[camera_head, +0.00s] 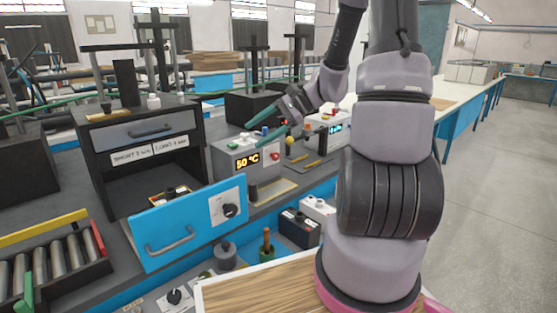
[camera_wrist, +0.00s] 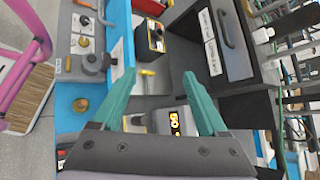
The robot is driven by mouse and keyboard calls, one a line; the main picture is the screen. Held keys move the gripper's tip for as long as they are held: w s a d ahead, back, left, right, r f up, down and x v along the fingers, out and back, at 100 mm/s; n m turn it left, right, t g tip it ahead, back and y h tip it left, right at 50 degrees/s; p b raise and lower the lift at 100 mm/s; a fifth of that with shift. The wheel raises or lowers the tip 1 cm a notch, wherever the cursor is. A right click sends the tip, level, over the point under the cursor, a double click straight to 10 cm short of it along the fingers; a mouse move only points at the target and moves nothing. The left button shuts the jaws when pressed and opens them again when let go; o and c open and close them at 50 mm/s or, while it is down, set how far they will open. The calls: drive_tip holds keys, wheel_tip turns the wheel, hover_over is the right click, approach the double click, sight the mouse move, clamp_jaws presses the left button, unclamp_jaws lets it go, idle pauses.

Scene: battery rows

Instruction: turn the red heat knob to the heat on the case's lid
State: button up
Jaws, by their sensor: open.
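The red heat knob (camera_head: 275,157) is on the front of a grey heater box (camera_head: 232,150), right of its lit display (camera_head: 247,162). The display seems to read 60 °C, though the first digit is unclear. My gripper (camera_head: 253,132) is open and empty, above the box and apart from the knob. In the wrist view its two teal fingers (camera_wrist: 158,78) are spread, with the lit display (camera_wrist: 174,122) low between them. I cannot make out the red knob there. I cannot identify the case's lid or read a heat marking on it.
A black cabinet (camera_head: 88,165) labelled SHORT and LONG stands left, its blue-fronted drawer (camera_head: 170,240) pulled out. A rack of metal cylinders (camera_head: 45,275) is far left. A small black box (camera_head: 299,229) stands in front of the heater. Another device (camera_head: 330,128) is behind right.

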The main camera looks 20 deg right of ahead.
drive_tip(key=w+d+f+m+t+y, duration=0.2)
drive_tip(key=w+d+f+m+t, duration=0.4)
drive_tip(key=w+d+f+m, duration=0.15)
drive_tip(key=m+t+h, duration=0.6)
drive_tip(key=m+t, duration=0.2)
drive_tip(key=m, duration=0.3)
approach(277, 158)
drive_tip(key=x, duration=0.9)
drive_tip(key=shift+r, duration=0.1)
clamp_jaws()
